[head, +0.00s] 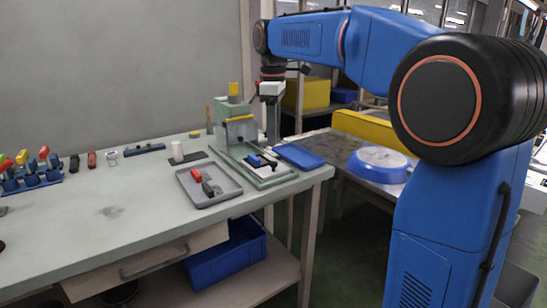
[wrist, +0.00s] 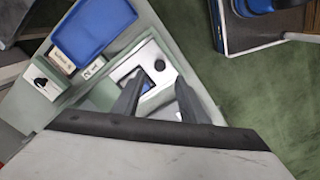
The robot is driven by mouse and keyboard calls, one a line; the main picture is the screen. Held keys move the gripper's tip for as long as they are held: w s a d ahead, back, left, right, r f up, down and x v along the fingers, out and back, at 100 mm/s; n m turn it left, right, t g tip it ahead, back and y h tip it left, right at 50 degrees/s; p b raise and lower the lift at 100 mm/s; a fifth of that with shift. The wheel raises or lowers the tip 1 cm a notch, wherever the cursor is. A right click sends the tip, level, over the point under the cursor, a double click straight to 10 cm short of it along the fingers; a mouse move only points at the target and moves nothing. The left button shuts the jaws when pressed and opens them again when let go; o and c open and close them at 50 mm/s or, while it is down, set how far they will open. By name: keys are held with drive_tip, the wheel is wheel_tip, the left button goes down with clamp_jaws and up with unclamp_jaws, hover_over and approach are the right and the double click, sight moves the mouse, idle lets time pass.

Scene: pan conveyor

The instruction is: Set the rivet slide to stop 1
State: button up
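The green riveting fixture (head: 228,125) stands at the right end of the bench, with a yellow bar across its upper part. On its low base is a white plate with a blue and dark block (head: 262,160), which may be the rivet slide. In the wrist view a pale plate (wrist: 172,76) with a dark-framed, bluish part (wrist: 146,84) and a dark round knob (wrist: 160,65) lies beyond and between my fingers. My gripper (wrist: 160,80) is open and empty above it; it also shows in the head view (head: 273,138).
A blue tray (head: 299,156) lies beside the fixture, and a grey tray (head: 190,178) with red and dark pieces lies left of it. A white plate with a black knob (wrist: 40,82) is at left. A blue pan (head: 378,160) rests on the conveyor at right.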

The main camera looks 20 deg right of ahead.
sight(273, 162)
wheel_tip(273, 162, down, 8)
drive_tip(key=shift+r, duration=0.1)
drive_tip(key=shift+c, duration=0.4)
clamp_jaws()
